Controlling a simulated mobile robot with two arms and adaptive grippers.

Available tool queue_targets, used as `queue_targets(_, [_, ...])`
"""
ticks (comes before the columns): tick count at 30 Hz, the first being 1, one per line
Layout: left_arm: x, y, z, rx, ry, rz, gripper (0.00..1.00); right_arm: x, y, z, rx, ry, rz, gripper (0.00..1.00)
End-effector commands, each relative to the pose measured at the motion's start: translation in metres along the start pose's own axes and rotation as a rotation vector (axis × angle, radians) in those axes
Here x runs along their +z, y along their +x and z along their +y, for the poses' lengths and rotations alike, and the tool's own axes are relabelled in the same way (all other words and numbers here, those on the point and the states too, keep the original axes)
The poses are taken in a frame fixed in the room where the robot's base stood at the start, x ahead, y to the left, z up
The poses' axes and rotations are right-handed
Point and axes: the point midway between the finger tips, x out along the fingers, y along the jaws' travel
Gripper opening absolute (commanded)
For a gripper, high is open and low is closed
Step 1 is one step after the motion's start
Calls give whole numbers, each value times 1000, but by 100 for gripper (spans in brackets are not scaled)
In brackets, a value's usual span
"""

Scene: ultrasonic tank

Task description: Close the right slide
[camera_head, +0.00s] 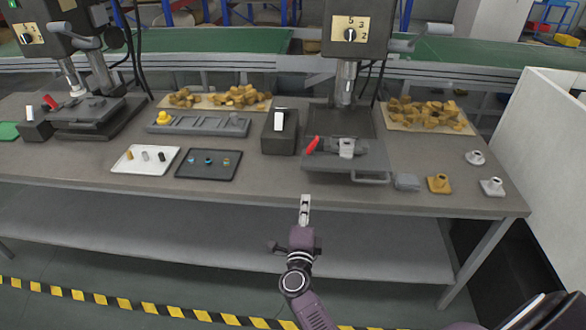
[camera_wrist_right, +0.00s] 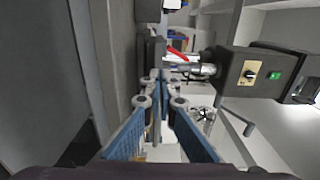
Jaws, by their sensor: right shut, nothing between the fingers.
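The right slide (camera_head: 375,163) is a dark grey plate under the right press (camera_head: 350,35). It sits forward of the press column, with its bar handle (camera_head: 370,180) near the table's front edge. A clamp with a red lever (camera_head: 311,145) and a light metal part (camera_head: 346,148) are on it. My right gripper (camera_head: 305,199) is shut and empty, in front of the table edge, left of the handle and apart from it. In the right wrist view its blue-padded fingers (camera_wrist_right: 158,82) point toward the red lever (camera_wrist_right: 177,54). My left gripper is not in view.
A black box with a white switch (camera_head: 279,122) stands left of the slide. A grey block (camera_head: 406,182) and a brass part (camera_head: 439,183) stand to its right. Trays with small parts (camera_head: 182,174) lie further left. A white partition (camera_head: 535,140) bounds the right side.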

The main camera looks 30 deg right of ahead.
Motion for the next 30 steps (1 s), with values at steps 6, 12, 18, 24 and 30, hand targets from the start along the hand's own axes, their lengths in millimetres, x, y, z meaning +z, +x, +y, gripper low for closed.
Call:
queue_targets(6, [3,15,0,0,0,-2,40,1,44,1,-5,-2,-1,0])
queue_targets(12, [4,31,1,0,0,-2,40,1,86,3,-4,-5,-2,0])
queue_targets(18, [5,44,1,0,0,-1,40,1,116,3,-3,-5,-4,0])
queue_targets(24, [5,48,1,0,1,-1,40,2,128,2,0,-5,-4,0])
queue_targets(30, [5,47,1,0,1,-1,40,1,129,0,0,-5,-4,0])
